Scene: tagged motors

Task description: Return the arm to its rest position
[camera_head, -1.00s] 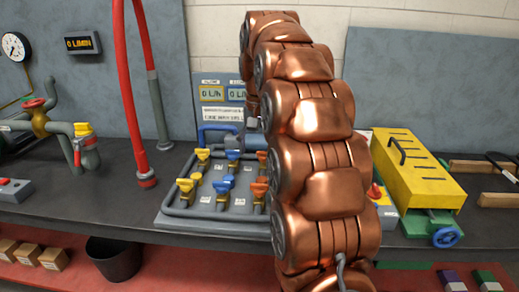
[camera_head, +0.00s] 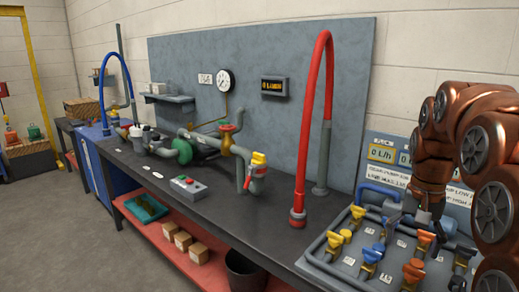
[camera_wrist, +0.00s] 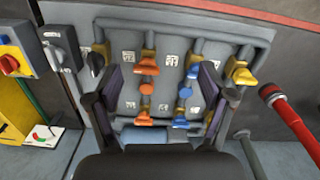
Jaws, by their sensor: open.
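My copper-coloured arm (camera_head: 490,165) rises at the right edge of the head view and bends down over the valve panel (camera_head: 330,272). My gripper (camera_head: 408,215) hangs above the back part of this panel. In the wrist view my gripper (camera_wrist: 160,80) has its two dark fingers spread wide, with nothing between them but the panel below. Orange valves (camera_wrist: 147,67) and blue valves (camera_wrist: 192,70) show between and beyond the fingers. The fingers look apart from the valves, though the exact height is unclear.
A tall red hose (camera_head: 325,75) stands left of the panel; its red end shows in the wrist view (camera_wrist: 272,95). Grey-green piping (camera_head: 185,150) and a button box (camera_head: 181,187) lie farther left on the dark bench (camera_head: 235,215). Open floor (camera_head: 60,235) lies left of the bench.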

